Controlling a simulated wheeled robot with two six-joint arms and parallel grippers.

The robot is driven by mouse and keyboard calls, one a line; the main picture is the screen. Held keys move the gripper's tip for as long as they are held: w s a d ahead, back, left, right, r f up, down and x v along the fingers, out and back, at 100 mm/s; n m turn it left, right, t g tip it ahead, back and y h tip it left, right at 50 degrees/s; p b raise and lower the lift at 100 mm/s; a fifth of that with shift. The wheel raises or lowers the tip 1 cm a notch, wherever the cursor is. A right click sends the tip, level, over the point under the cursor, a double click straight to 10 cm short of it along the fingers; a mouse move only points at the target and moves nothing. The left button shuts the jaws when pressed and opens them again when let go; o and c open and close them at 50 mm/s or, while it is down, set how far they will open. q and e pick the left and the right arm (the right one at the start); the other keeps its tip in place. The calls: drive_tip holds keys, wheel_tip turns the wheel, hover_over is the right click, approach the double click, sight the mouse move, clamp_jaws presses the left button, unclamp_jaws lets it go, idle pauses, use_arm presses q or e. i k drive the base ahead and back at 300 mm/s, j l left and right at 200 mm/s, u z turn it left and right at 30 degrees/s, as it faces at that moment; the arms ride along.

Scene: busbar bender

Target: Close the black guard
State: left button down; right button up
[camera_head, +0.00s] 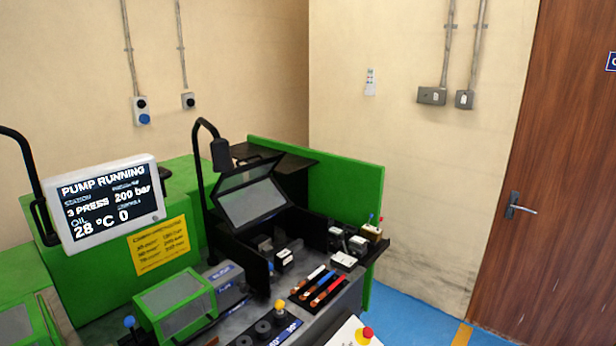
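The black guard (250,185) is on the green machine in the middle of the view. It is a black-framed lid with clear panes, tilted up and back, so it stands open over a dark recess. Small blocks (284,260) and dark parts show in the recess below it. Neither of my grippers is in view.
A green-lidded clear cover (175,305) sits at the front left, below a screen (103,203) reading PUMP RUNNING. A lamp on a bent black arm (220,153) stands just left of the guard. Coloured bars (318,286) lie in front. A brown door (550,190) is at right.

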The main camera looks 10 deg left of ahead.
sight(214, 196)
drive_tip(key=l+z, duration=0.1)
drive_tip(key=z, duration=2.45)
drive_tip(key=i+z, duration=0.15)
drive_tip(key=z, duration=1.15)
drive_tip(key=j+z, duration=0.1)
drive_tip(key=z, duration=1.15)
drive_tip(key=j+z, duration=0.1)
drive_tip(key=z, duration=1.2)
drive_tip(key=j+z, duration=0.1)
drive_tip(key=z, duration=1.15)
drive_tip(key=k+z, duration=0.1)
drive_tip(key=z, duration=2.45)
drive_tip(key=l+z, duration=0.35)
drive_tip(key=l, duration=0.35)
drive_tip(key=l+u, duration=0.35)
drive_tip(key=l, duration=0.65)
drive_tip(key=l+u, duration=0.4)
drive_tip(key=l, duration=0.6)
